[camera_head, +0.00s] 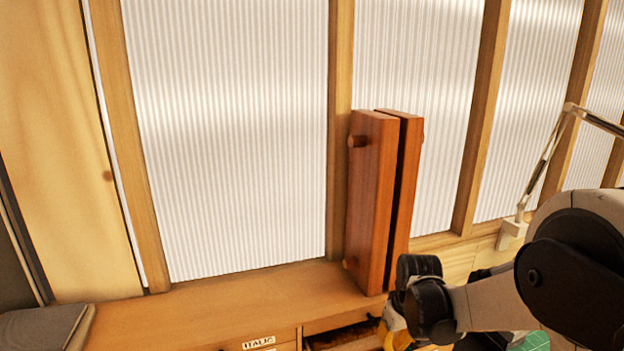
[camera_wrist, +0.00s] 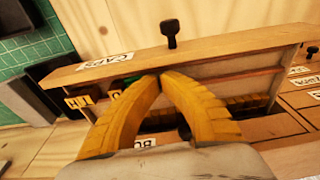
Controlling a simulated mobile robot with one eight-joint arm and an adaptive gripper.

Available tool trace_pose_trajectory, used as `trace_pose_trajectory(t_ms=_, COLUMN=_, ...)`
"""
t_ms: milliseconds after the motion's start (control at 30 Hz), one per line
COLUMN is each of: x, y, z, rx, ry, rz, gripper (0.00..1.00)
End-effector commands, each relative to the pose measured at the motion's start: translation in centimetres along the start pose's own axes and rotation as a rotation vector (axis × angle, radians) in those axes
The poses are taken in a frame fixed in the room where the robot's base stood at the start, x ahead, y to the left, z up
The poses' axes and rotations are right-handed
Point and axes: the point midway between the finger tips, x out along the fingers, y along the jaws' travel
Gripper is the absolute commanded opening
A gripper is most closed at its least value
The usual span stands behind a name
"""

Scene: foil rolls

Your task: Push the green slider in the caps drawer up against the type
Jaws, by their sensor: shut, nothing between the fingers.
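In the wrist view the caps drawer (camera_wrist: 245,57) is pulled out, with a CAPS label (camera_wrist: 106,61) and a dark knob (camera_wrist: 170,30) on its front. A small patch of green, which looks like the green slider (camera_wrist: 115,93), shows inside it, partly hidden by my left finger. Yellow lettered type blocks (camera_wrist: 79,101) lie to its left. My gripper (camera_wrist: 160,76) is shut and empty, its yellow fingertips together over the drawer, close behind the front panel. I cannot tell whether the slider touches the type or my fingers. In the head view the drawer's inside is mostly hidden.
Other labelled drawers lie close by, one marked ITALIC (camera_head: 258,343). A tall reddish wooden piece (camera_head: 370,200) stands on the wooden bench top (camera_head: 190,305). A lamp (camera_head: 545,165) stands at the right. A grey object (camera_head: 40,328) lies at the left.

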Motion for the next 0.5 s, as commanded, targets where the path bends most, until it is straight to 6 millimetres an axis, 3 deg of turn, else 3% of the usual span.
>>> trace_pose_trajectory(t_ms=500, x=0.0, y=1.3, z=0.0, rx=0.001, ry=0.0, rz=0.001, gripper=0.0)
